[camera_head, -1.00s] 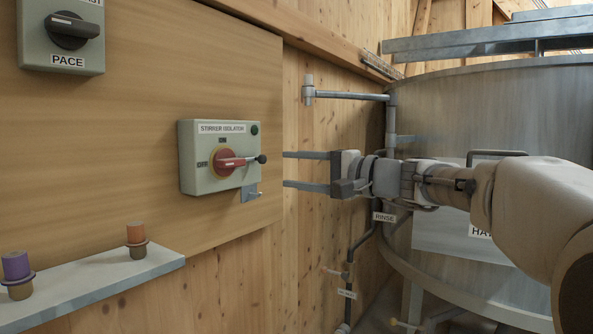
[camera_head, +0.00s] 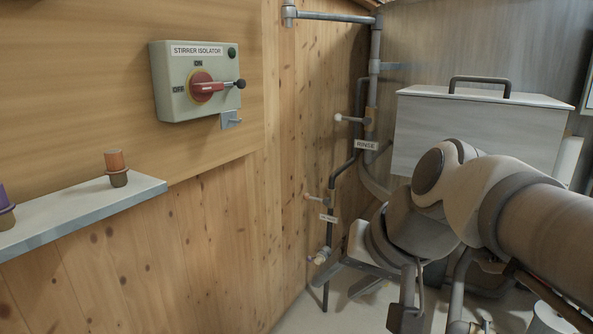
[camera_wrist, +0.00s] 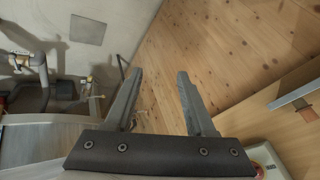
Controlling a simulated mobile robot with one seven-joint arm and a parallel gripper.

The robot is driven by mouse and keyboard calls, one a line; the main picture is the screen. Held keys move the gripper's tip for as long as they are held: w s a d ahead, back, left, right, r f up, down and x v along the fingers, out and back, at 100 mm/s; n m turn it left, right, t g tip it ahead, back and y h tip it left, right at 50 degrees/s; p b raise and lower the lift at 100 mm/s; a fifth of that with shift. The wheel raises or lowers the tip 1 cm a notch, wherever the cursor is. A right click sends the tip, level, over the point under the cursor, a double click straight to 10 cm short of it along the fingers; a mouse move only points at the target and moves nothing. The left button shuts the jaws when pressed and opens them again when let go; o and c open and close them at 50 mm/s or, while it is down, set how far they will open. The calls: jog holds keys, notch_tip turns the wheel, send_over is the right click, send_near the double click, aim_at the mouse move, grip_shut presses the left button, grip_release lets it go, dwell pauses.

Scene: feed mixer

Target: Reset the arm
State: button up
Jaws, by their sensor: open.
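My gripper (camera_wrist: 160,73) is open in the wrist view, with two grey fingers apart and nothing between them. Its fingers lie in front of a wooden plank surface. In the head view my arm is folded at the lower right, and I cannot clearly make out the gripper's fingers there. The stirrer isolator (camera_head: 172,101) is a pale green-grey box on the wooden panel, with a red handle (camera_head: 210,88) lying sideways, its black knob to the right. A part of that box (camera_wrist: 262,155) shows at the lower right of the wrist view, apart from the fingers.
A rinse pipe (camera_head: 372,95) with taps runs down the wall corner. A lidded grey box (camera_head: 470,135) with a handle stands behind my arm. A shelf (camera_head: 85,212) at the left bears an orange-topped peg (camera_head: 116,168) and a purple one. The plank wall (camera_head: 215,235) below the isolator is bare.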

jog(key=s+d+f+n+h, duration=0.1)
jog(key=s+d+f+h, duration=0.3)
jog(key=s+d+f, duration=0.25)
notch_tip(320, 180, up, 22)
jog(key=s+d+p, duration=0.1)
jog(key=p, duration=2.1)
jog(key=shift+d+r+n, duration=0.15)
jog(key=shift+d+n, duration=0.05)
jog(key=shift+n, duration=0.1)
jog(key=shift+s, duration=0.1)
